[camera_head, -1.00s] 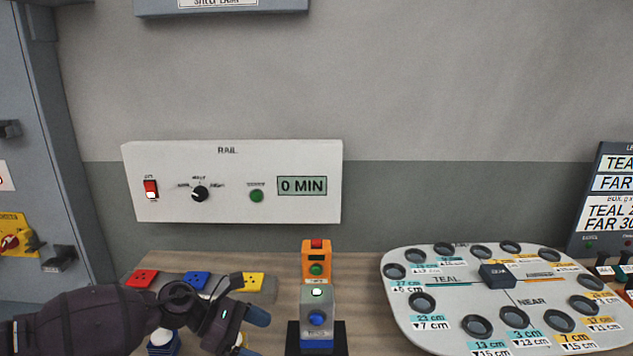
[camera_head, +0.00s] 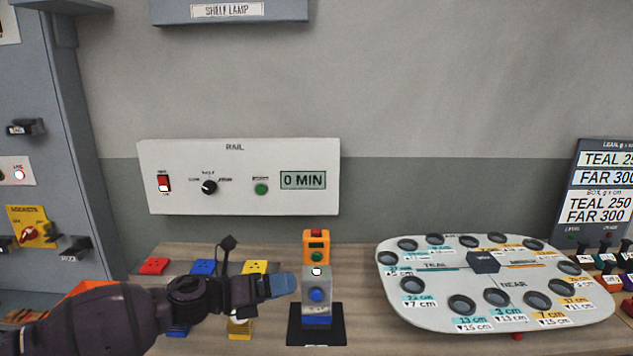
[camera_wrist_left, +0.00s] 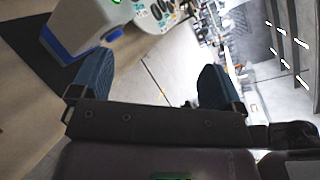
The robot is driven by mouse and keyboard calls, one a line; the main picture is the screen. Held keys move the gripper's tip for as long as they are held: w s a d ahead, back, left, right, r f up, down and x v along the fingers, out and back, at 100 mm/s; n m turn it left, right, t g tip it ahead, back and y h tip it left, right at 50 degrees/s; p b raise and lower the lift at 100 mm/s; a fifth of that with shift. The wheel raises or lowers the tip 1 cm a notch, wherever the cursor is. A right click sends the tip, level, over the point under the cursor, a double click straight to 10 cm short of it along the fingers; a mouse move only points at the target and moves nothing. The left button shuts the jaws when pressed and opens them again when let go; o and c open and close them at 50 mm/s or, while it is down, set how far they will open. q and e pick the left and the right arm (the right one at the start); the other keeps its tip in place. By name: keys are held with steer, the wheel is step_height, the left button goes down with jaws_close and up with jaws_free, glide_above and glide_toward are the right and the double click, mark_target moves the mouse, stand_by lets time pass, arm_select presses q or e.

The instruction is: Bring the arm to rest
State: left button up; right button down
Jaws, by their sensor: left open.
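My left arm (camera_head: 105,322) comes in from the left, low over the wooden bench. My left gripper (camera_head: 278,286) has blue fingertips that point right, just left of the grey box with a blue button (camera_head: 316,292). I cannot tell from the head view whether they touch. In the left wrist view the left gripper (camera_wrist_left: 155,82) has its two blue fingers wide apart with nothing between them. The grey box's blue base (camera_wrist_left: 70,45) shows beyond the left finger there. My right gripper is out of view.
An orange button box (camera_head: 316,246) stands behind the grey one. A white board with round wells (camera_head: 400,300) is at the right. Red (camera_head: 153,266), blue and yellow socket blocks lie behind my arm. The RAIL panel (camera_head: 235,205) hangs on the wall.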

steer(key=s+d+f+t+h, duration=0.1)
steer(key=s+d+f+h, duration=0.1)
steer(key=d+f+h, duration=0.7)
arm_select(q)
steer(key=s+a+f+n+t+y, duration=0.45)
steer(key=a+f+n, duration=0.2)
steer(key=n, duration=1.05)
steer(key=s+a+f+n+t+y, duration=0.45)
steer(key=f+n+y, duration=0.2)
steer(key=n, duration=0.95)
steer(key=s+a+f+n+g+y, duration=0.1)
steer(key=s+a+f+n+y, duration=0.1)
steer(key=s+f, duration=0.5)
steer(key=s+a+f+n+g+y, duration=0.2)
steer(key=s+a+f+n, duration=0.2)
steer(key=s+a+f, duration=0.3)
steer(key=s, duration=0.5)
steer(key=shift+s+a+f+n+g, duration=0.15)
steer(key=shift+s+f+n+g, duration=0.15)
steer(key=shift+f, duration=0.05)
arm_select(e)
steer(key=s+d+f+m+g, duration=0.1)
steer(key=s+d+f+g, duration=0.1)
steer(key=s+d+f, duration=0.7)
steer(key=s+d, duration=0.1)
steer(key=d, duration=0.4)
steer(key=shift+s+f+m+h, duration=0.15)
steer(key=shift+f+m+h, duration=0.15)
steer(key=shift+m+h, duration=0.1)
